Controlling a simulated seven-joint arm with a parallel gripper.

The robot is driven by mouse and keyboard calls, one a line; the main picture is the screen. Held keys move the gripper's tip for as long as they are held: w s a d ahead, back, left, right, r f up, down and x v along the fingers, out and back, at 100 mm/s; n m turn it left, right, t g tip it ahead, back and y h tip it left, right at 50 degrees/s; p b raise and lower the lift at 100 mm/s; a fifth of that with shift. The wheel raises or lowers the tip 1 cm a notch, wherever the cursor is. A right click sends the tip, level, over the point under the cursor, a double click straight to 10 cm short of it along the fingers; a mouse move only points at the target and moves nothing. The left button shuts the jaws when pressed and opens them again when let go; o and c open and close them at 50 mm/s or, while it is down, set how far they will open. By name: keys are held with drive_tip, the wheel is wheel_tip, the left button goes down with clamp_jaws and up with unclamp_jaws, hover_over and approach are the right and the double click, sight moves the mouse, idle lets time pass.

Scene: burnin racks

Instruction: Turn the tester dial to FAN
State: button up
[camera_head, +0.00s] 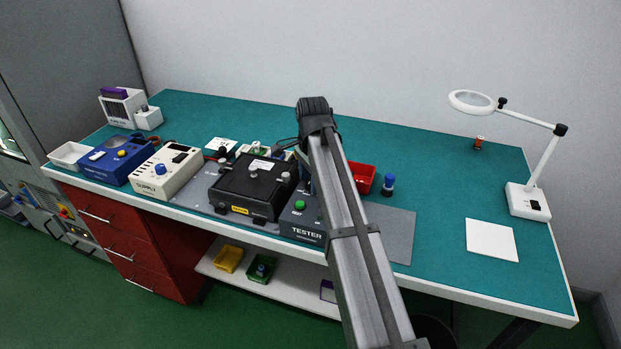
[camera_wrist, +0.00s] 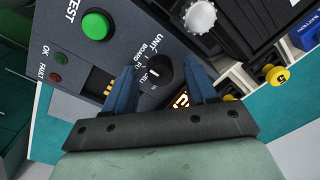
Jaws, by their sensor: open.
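The dark grey tester (camera_head: 306,235) stands near the front edge of the bench, partly hidden behind my arm in the head view. In the wrist view its face (camera_wrist: 128,47) shows a green button, lamps marked OK and FAULT, and a round black dial (camera_wrist: 155,73) with a white pointer line. Labels beside the dial include UNIT and BOARD; others are partly covered, and I cannot read FAN. My gripper (camera_wrist: 159,68) is open, its blue fingers on either side of the dial with gaps visible. I cannot tell whether the fingertips reach down beside it.
A black case (camera_head: 253,183) stands left of the tester, its silver knob (camera_wrist: 200,17) close to my right finger in the wrist view. A red bin (camera_head: 361,177) and a blue-capped bottle (camera_head: 388,184) stand behind and right. The grey mat (camera_head: 400,238) right of my arm is clear.

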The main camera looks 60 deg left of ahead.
clamp_jaws()
idle(0.4)
drive_tip(key=shift+n, duration=0.3)
drive_tip(key=n, duration=0.5)
drive_tip(key=shift+n, duration=0.3)
drive_tip(key=n, duration=0.5)
drive_tip(key=shift+a+g, duration=0.1)
drive_tip(key=shift+g, duration=0.2)
drive_tip(key=n, duration=0.6)
drive_tip(key=shift+n+h, duration=0.3)
drive_tip(key=shift+n, duration=0.1)
drive_tip(key=n, duration=0.5)
drive_tip(key=shift+n, duration=0.4)
